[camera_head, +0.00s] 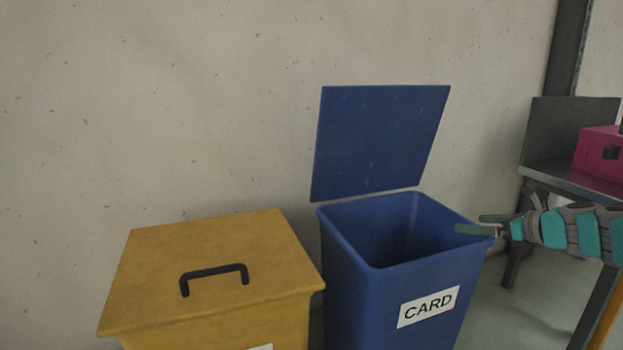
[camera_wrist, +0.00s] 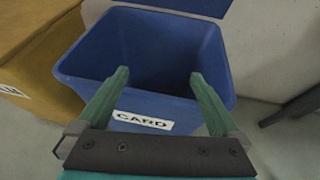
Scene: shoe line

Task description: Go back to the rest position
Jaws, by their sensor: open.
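My gripper (camera_head: 478,224) is at the right rim of the blue bin in the head view, reaching in from the right. In the wrist view my gripper (camera_wrist: 158,82) shows two green fingers spread apart, with nothing between them. The fingers point toward the open mouth of the blue bin, over its labelled front side. I cannot tell whether they touch the rim. My teal and grey arm extends to the right edge of the head view.
The blue bin (camera_head: 345,265) is labelled CARD, and its lid (camera_head: 380,140) stands raised. A yellow bin (camera_head: 215,255) with a black handle stands closed on the left. At right, a dark table (camera_head: 560,180) holds a pink box (camera_head: 598,150). A wall is behind.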

